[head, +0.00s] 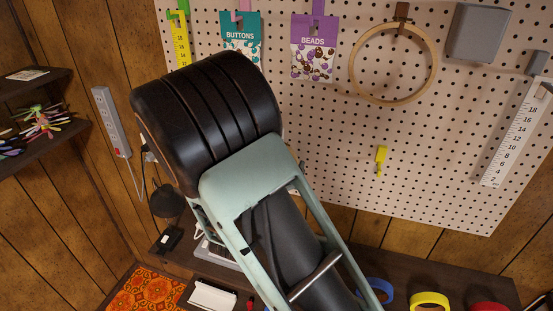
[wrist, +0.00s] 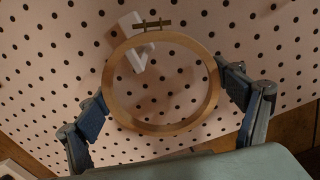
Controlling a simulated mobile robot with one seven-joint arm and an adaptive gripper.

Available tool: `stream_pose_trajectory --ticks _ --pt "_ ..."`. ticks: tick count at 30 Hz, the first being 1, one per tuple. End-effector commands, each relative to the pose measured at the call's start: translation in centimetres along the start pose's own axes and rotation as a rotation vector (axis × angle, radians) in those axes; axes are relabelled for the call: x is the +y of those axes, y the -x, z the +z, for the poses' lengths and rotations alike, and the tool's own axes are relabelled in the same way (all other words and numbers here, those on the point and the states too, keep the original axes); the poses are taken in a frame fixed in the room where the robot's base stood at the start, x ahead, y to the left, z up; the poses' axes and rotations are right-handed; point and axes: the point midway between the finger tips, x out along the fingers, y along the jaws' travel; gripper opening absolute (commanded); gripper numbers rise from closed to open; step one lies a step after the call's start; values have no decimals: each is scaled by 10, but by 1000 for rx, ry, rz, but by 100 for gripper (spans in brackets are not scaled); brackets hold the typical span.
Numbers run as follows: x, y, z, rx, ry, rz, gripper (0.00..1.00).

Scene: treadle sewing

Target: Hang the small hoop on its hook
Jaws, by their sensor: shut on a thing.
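The small wooden hoop (wrist: 161,128) is in my gripper (wrist: 166,100) in the wrist view. The two blue-grey finger pads press on the left and right sides of its rim. Its brass screw clamp (wrist: 152,24) points up in that picture. A white hook (wrist: 135,59) on the pegboard shows behind the hoop, partly through its opening and partly covered by its upper rim. I cannot tell whether the hoop touches the hook. In the head view my arm hides the gripper, the small hoop and the white hook.
The pegboard (head: 330,130) carries a larger wooden hoop (head: 354,75) on a brown hook, a beads packet (head: 313,62), a buttons packet (head: 238,30), a yellow hook (head: 381,157) and a white ruler (head: 515,130). Coloured tape rolls (head: 430,302) are on the shelf below.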

Motion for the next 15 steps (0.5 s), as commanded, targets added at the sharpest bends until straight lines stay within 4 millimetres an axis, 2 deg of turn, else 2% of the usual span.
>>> stream_pose_trajectory --ticks 15 --pt "-1 0 -8 0 0 0 74"
